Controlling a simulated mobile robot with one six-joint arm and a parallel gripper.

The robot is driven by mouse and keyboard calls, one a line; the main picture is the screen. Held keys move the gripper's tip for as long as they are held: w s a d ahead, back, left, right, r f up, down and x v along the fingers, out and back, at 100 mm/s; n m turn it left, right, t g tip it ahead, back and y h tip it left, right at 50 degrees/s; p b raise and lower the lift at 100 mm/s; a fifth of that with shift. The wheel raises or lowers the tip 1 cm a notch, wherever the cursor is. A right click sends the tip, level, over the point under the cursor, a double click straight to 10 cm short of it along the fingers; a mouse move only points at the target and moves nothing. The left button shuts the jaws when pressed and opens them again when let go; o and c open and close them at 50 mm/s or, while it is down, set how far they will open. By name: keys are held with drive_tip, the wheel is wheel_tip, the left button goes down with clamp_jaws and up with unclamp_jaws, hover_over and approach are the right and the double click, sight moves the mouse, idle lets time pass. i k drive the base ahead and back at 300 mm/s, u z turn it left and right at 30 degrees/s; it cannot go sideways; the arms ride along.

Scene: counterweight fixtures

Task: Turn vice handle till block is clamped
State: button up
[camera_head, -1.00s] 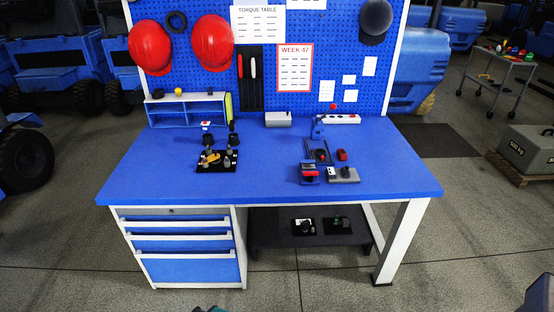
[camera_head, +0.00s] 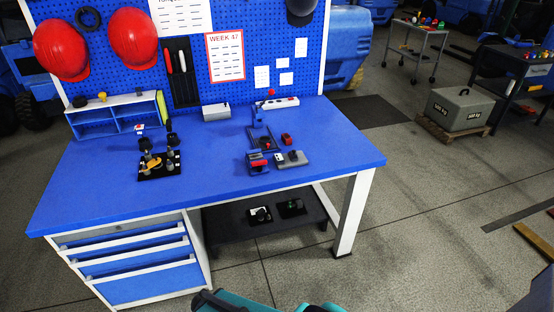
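A small blue fixture with a red part (camera_head: 258,162), which looks like the vice, stands near the front edge of the blue workbench (camera_head: 215,190). It is too small to tell its handle from its jaws, or whether the red part is a block between them. A grey fixture with a dark knob (camera_head: 292,159) stands just to its right. A small red piece (camera_head: 286,139) lies behind them. Teal and black parts of my own arm show at the bottom edge, well short of the bench. No gripper fingers can be made out.
A black plate with several posts (camera_head: 160,165) sits left on the bench. A blue upright tool (camera_head: 258,117) stands behind the vice. A lower shelf (camera_head: 230,225) holds two small fixtures. Drawers (camera_head: 125,260) fill the left front.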

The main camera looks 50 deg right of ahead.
sight(259, 164)
drive_tip(key=u, duration=1.35)
drive_tip(key=k, duration=0.1)
drive_tip(key=z, duration=2.7)
drive_tip(key=k, duration=0.9)
drive_tip(key=u, duration=0.15)
drive_tip(key=i, duration=0.6)
